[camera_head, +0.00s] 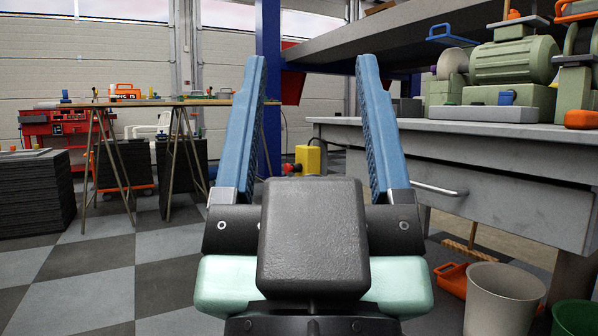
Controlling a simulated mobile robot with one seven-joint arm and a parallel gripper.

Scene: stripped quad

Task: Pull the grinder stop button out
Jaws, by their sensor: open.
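My gripper (311,75) fills the middle of the view, with its two blue fingers wide apart and nothing between them. A yellow box (308,157) with a red button (290,168) on its left side shows between the fingers, beyond and below the fingertips. I cannot tell from here how far the button is pushed in. The lower part of the box is hidden behind my gripper's dark body. A green bench grinder (513,62) stands on the grey workbench (480,140) at the right.
A white bin (503,300), an orange dustpan (452,279) and a green bin (574,317) stand low at the right. A blue post (269,40) rises behind my left finger. A trestle table (150,102) and dark stacks (35,195) are at the left. Checkered floor (110,250) is clear there.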

